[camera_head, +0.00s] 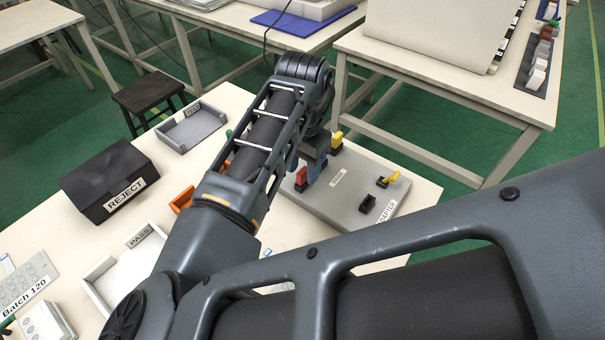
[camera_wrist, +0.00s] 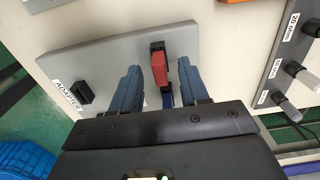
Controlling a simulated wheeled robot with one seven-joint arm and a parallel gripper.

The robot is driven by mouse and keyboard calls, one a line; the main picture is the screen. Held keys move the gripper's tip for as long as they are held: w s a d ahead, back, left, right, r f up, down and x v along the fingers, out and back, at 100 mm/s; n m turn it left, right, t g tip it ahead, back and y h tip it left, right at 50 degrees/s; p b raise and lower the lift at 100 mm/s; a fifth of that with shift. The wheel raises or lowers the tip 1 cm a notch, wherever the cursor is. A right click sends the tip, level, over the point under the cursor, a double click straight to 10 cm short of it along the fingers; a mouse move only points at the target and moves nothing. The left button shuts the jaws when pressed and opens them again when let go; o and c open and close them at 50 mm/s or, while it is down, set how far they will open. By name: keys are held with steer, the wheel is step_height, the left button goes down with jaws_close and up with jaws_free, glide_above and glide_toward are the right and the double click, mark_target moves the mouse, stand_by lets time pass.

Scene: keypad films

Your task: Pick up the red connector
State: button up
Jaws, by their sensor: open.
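The red connector (camera_wrist: 160,72) sits on a black socket (camera_wrist: 157,46) at the edge of the grey adapter board (camera_wrist: 105,60). In the wrist view my gripper (camera_wrist: 160,66) is open, with one blue finger on each side of the connector and a visible gap to each. In the head view the red connector (camera_head: 301,178) shows beside my gripper (camera_head: 306,165), partly hidden by it.
Yellow connectors (camera_head: 394,176) and an empty-looking black socket (camera_head: 368,203) are on the board. A black REJECT box (camera_head: 108,182), a grey tray (camera_head: 192,128) and a white PASS tray (camera_head: 128,270) stand to the left. An orange part (camera_head: 182,199) lies beside my arm.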

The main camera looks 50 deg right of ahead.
steer(key=shift+f, duration=0.15)
jaws_close()
stand_by(0.4)
